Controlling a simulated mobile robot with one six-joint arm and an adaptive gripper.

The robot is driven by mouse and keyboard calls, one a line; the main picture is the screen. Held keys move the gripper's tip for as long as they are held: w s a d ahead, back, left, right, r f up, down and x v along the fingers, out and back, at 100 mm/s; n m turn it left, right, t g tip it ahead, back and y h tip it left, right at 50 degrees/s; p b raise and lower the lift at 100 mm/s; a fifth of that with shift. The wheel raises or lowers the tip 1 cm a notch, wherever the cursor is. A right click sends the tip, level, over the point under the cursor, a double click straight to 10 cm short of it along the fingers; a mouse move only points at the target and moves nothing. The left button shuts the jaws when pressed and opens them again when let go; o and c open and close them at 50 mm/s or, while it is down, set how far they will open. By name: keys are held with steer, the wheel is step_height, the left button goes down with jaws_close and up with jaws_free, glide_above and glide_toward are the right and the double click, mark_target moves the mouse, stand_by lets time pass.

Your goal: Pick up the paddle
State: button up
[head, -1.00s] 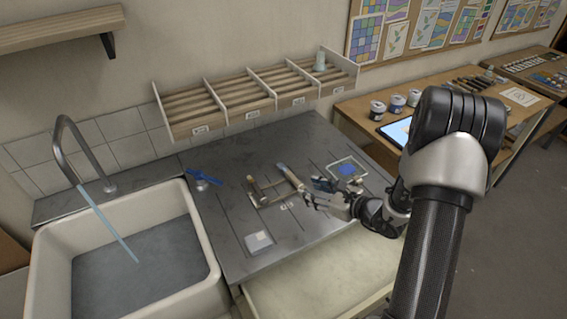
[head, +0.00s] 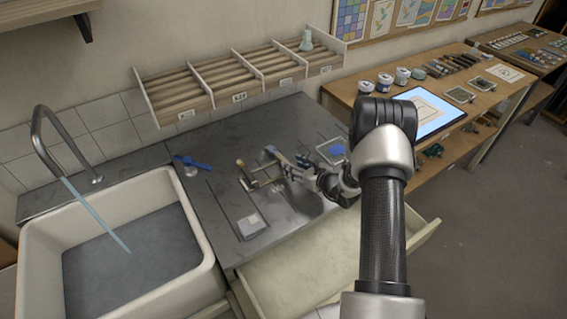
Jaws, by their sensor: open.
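A slim tool with a pale tip (head: 272,151) lies on the grey worktop (head: 225,205), partly hidden by my gripper. It may be the paddle, but it is too small to be sure. A blue flat-handled piece (head: 192,163) sits on a small round base farther left, near the sink. My gripper (head: 285,164) is open, low over the middle of the worktop and at the slim tool. I cannot tell whether it touches the tool. A wooden bracket-like holder (head: 243,168) is just left of my gripper.
A clear-framed tray with blue (head: 335,149) lies right of my gripper. A pale square block (head: 250,224) is at the front. The sink (head: 205,262) is left, an open drawer (head: 330,262) below, a slotted wooden rack (head: 232,80) behind. A side table with jars (head: 402,76) stands right.

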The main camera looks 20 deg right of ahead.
mark_target(286, 161)
steer(key=b+x, duration=0.1)
steer(key=x, duration=0.4)
steer(key=shift+w+f, duration=0.1)
jaws_close()
stand_by(0.4)
